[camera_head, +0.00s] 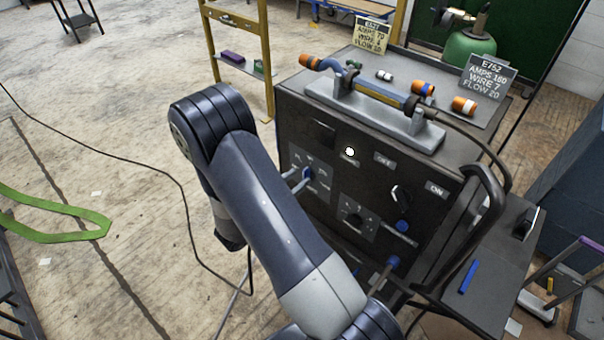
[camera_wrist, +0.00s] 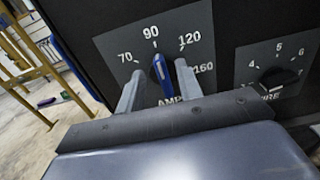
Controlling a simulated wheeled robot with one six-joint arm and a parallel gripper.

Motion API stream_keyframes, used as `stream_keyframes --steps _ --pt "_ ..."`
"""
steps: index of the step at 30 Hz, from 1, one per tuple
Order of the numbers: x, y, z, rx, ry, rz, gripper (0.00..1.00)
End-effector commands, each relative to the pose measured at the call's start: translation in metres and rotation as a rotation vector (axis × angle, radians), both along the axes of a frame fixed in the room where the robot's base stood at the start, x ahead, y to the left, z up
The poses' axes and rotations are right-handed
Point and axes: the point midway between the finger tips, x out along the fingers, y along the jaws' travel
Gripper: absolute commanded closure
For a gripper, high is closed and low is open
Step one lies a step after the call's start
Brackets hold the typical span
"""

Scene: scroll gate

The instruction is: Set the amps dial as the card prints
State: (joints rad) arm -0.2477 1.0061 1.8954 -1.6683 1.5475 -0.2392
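The amps dial (camera_wrist: 161,70) is a blue knob on a grey plate marked 70, 90, 120 and 160. Its upper end points roughly at 90. My gripper (camera_wrist: 158,78) is open, with one finger on each side of the knob and a gap visible between. In the head view the dial (camera_head: 306,174) is partly hidden by my gripper and arm. A dark card (camera_head: 487,81) on top of the machine reads E752, AMPS 160, WIRE 7, FLOW 20. A yellow card (camera_head: 371,36) stands further left; its small print seems to read AMPS 70 but is hard to read.
A wire dial (camera_wrist: 279,77) sits right of the amps plate. The welder (camera_head: 340,150) has a black knob (camera_head: 400,194) and a curved handle (camera_head: 490,195) at right. A torch (camera_head: 375,92) lies on its top. A yellow frame (camera_head: 266,60) stands behind left.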

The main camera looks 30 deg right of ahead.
Motion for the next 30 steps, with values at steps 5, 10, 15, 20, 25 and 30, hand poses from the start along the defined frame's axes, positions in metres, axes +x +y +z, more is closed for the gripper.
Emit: stream_keyframes --steps 5,10,15,20,25,30 --pt "0.007 -0.019 0.000 0.001 -0.001 -0.002 0.66" --pt "0.010 -0.026 0.000 0.001 0.000 0.000 0.66" --pt "0.010 -0.027 0.000 0.001 0.000 0.001 0.66" --pt "0.010 -0.027 0.000 0.000 0.000 0.001 0.71" --pt "0.010 -0.027 0.000 0.001 0.000 0.001 0.85" --pt "0.010 -0.027 0.000 0.001 0.000 0.001 0.99"
